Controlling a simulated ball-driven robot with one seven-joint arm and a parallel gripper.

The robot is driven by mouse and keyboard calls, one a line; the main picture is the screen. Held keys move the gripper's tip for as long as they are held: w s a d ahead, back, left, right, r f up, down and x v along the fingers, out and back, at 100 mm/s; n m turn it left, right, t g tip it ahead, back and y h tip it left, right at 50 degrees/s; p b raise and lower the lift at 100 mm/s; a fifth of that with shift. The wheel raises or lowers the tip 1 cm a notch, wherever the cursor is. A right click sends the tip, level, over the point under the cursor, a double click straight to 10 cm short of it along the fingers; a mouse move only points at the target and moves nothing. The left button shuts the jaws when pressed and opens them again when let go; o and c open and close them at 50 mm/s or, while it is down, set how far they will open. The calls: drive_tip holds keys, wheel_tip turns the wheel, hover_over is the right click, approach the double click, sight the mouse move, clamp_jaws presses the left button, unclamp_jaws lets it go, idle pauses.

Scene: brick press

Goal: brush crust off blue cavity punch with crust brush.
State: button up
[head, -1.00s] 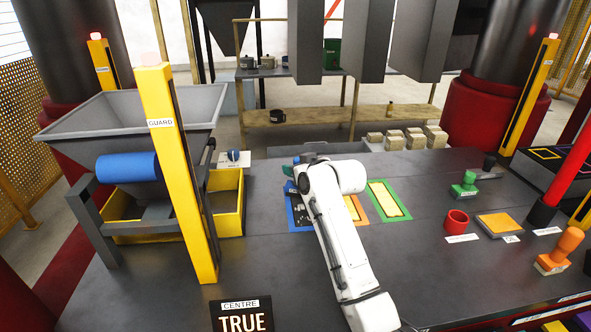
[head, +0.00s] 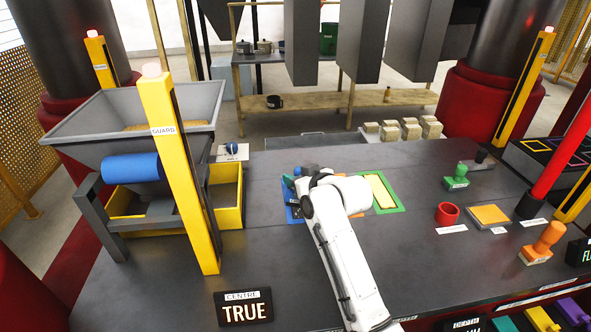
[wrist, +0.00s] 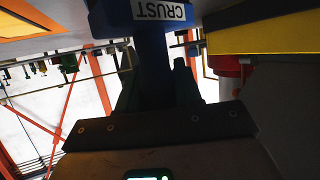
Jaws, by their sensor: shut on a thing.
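My gripper (wrist: 157,85) is shut on the crust brush (wrist: 158,13), whose blue part with a CRUST label shows at the top of the wrist view. A dark shaft runs from it down between the dark fingers. In the head view the gripper end is small and mostly hidden by my white arm, over the blue frame (head: 290,214) at the left of the coloured frames. Grey punches (head: 305,45) hang above the bench; no blue marking shows on them from here, so I cannot tell which is the blue punch. Crust and brush contact cannot be made out.
A yellow guard post (head: 178,170) stands left of my arm, beside the hopper (head: 130,110) and a yellow bin (head: 228,190). A green frame (head: 391,208) lies right of my arm. A red cup (head: 447,214) and stamps stand farther right. The front bench is mostly clear.

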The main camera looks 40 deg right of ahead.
drive_tip(key=shift+s+a+f+p, duration=0.2)
drive_tip(key=shift+s+a+p, duration=0.25)
drive_tip(key=shift+s, duration=0.3)
drive_tip(key=shift+s+a+f+p, duration=0.15)
drive_tip(key=shift+s+a+p, duration=0.1)
drive_tip(key=shift+s+a, duration=0.4)
drive_tip(key=shift+w+d+b, duration=0.5)
drive_tip(key=shift+w+d, duration=0.4)
drive_tip(key=shift+w, duration=0.2)
drive_tip(key=shift+s+a+r+p, duration=0.1)
drive_tip(key=shift+s+a+p, duration=0.35)
drive_tip(key=shift+s, duration=0.2)
drive_tip(key=shift+s+a+r+p, duration=0.1)
drive_tip(key=shift+s+a+p, duration=0.3)
drive_tip(key=shift+s, duration=0.25)
drive_tip(key=shift+w+r+p, duration=0.15)
drive_tip(key=shift+r+p, duration=0.2)
drive_tip(key=shift+r, duration=1.8)
